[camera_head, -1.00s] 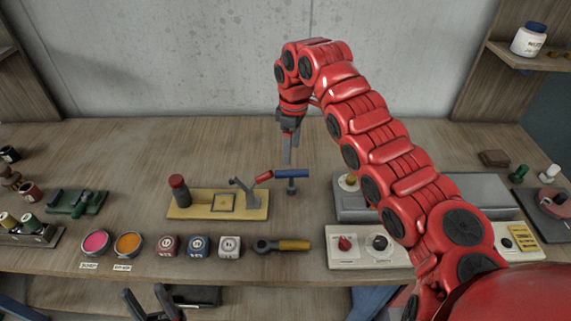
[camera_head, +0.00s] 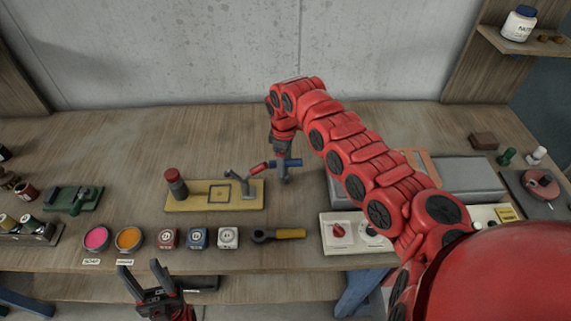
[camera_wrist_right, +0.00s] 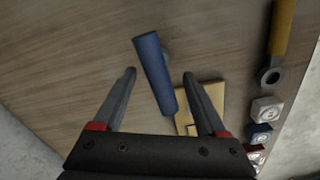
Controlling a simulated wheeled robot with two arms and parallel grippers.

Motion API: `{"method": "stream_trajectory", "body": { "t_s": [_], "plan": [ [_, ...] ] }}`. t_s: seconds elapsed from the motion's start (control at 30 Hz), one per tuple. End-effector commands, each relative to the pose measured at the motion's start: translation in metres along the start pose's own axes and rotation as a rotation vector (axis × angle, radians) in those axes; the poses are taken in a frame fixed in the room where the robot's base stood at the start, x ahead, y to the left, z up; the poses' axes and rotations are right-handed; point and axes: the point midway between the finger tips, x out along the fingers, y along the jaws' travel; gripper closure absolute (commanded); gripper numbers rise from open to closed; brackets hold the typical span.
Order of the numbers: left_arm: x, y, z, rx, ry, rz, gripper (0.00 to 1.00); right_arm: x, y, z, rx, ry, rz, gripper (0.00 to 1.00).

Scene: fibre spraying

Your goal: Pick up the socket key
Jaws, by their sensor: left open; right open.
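The socket key, seen as a blue bar handle (camera_head: 292,162), stands just right of the yellow fixture board, partly hidden by my right gripper (camera_head: 284,168). In the right wrist view the blue handle (camera_wrist_right: 153,70) lies between the two open fingers of my right gripper (camera_wrist_right: 159,75), slightly slanted, with no finger clearly touching it. A short grey part shows behind the handle; the rest is hidden. My left gripper (camera_head: 160,268) is open and empty, low in front of the bench edge.
The yellow fixture board (camera_head: 190,204) with a red-topped post and a red-handled lever is close on the left. A yellow-handled ring tool (camera_head: 289,234) lies in front. Several dice-like blocks and the white control panel (camera_head: 340,247) line the front edge. The bench behind is clear.

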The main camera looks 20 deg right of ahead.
Motion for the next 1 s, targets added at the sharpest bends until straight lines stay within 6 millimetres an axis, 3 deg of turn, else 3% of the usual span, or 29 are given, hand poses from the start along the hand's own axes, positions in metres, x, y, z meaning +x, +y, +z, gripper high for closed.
{"method": "stream_trajectory", "body": {
  "t_s": [0.2, 0.37, 0.63, 1.0],
  "plan": [
    [0.025, -0.001, -0.004, 0.0, 0.0, 0.0, 0.5, 0.023, -0.001, 0.003, 0.0, -0.003, -0.004, 0.25],
    [0.028, -0.001, -0.005, 0.0, 0.0, 0.0, 0.5, 0.047, 0.0, 0.003, 0.001, 0.0, -0.003, 0.25],
    [0.027, -0.001, -0.004, 0.0, 0.0, 0.0, 0.5, 0.052, 0.001, 0.004, 0.002, 0.0, 0.0, 0.25],
    [0.027, -0.001, -0.004, 0.0, 0.0, 0.0, 0.5, 0.051, 0.001, 0.004, 0.002, 0.0, 0.0, 0.92]
  ]
}}
